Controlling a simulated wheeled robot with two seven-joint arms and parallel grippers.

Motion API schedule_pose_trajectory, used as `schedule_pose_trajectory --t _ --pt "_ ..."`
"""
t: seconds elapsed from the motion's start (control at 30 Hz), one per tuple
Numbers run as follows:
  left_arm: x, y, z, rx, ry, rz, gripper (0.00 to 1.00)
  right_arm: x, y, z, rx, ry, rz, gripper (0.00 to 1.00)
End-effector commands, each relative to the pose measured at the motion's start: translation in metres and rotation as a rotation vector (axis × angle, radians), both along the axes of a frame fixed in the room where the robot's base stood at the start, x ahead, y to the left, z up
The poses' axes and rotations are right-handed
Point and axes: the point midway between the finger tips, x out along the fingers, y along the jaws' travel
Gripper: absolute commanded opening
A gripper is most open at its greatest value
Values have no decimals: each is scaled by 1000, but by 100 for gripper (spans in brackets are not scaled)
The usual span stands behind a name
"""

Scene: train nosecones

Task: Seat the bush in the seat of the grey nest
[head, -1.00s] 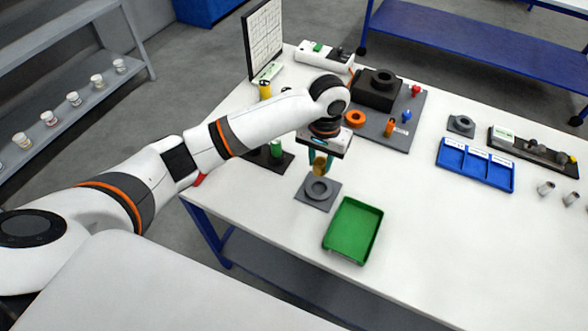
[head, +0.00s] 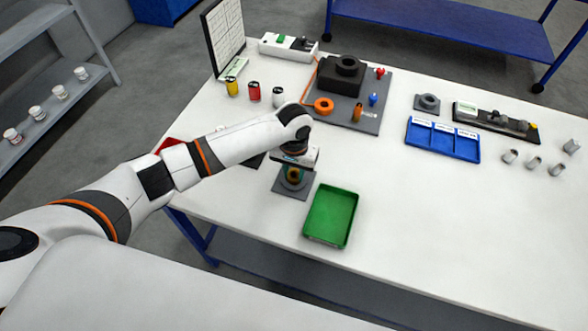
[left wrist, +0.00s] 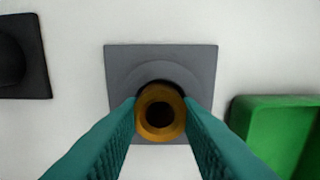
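The bush is a bronze-coloured ring with a dark bore, and it shows best in the left wrist view (left wrist: 159,112). My left gripper (head: 294,173) is shut on it, with one teal finger on each side. The grey nest (head: 281,191) is a square plate with a raised round seat, lying on the white table under the gripper. In the left wrist view the bush is over the seat of the grey nest (left wrist: 120,65) and covers its middle. I cannot tell whether it is above the seat or touching it. My right gripper is not in view.
A green tray (head: 330,240) stands close to the right of the nest. A dark block on a grey board (head: 375,88), an orange ring (head: 324,105) and a blue bin (head: 442,153) are farther back. The table at the right front is clear.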

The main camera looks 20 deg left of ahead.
Motion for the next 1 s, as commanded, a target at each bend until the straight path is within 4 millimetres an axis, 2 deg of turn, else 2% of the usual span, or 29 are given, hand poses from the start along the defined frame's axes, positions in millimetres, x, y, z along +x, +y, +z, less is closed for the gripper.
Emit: schedule_pose_trajectory --t 0.03,0.13,0.4,0.53,0.67,1.0 --pt "0 0 0 0 1 0 37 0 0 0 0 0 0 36" --pt "0 0 0 0 0 0 52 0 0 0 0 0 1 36" --pt "0 0 1 0 0 0 52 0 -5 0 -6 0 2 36" --pt "1 0 9 -1 -2 0 52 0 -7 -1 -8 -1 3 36" --pt "1 0 31 -3 -4 0 52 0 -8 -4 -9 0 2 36" --pt "1 0 100 -2 -3 0 52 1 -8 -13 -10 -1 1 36"
